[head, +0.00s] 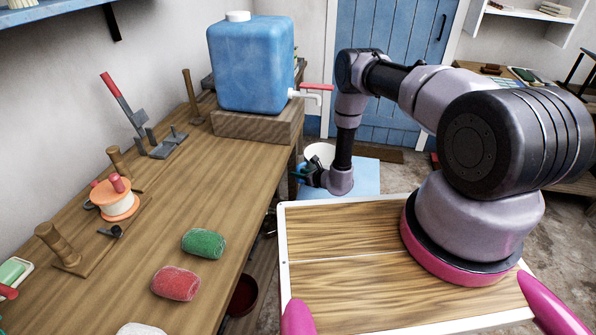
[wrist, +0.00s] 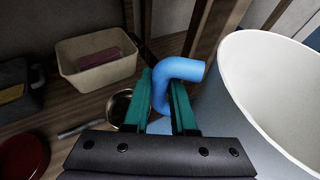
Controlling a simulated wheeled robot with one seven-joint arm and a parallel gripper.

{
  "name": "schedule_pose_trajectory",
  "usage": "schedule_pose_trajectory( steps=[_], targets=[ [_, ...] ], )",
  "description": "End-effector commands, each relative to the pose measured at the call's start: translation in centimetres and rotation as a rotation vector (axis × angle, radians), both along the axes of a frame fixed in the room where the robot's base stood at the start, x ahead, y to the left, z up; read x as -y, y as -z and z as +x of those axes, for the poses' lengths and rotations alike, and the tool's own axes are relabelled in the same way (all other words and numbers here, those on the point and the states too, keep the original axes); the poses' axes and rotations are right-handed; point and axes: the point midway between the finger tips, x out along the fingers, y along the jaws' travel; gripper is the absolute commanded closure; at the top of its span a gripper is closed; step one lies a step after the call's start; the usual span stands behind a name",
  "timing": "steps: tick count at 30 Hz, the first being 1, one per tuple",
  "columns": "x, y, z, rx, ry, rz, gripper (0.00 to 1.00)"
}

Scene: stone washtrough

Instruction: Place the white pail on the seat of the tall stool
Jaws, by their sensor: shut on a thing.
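The white pail (head: 319,152) shows in the head view beyond my tray, beside the bench's far end, partly hidden by my wrist. In the wrist view its wide rim and pale side (wrist: 262,95) fill the right; its mouth looks empty. My gripper (head: 304,173) is at the pail's near side. In the wrist view its teal fingers (wrist: 165,105) are closed around a curved blue handle (wrist: 180,70) beside the pail. A flat light-blue surface (head: 365,178) lies just right of the pail; I cannot tell whether it is the tall stool's seat.
A wooden bench (head: 215,190) runs along the left, bearing a blue water tank (head: 250,65) and several tools. A beige tub (wrist: 75,75) and a metal bowl (wrist: 118,106) stand low behind my fingers. A blue door (head: 385,110) is at the back.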

Motion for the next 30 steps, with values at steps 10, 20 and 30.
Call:
schedule_pose_trajectory(
  steps=[10, 20, 30],
  targets=[
    [0.0, 0.0, 0.0, 0.001, 0.000, 0.000, 1.00],
    [0.0, 0.5, 0.1, 0.002, 0.001, 0.000, 1.00],
    [0.0, 1.2, 0.1, 0.001, 0.000, 0.000, 0.68]
  ],
)
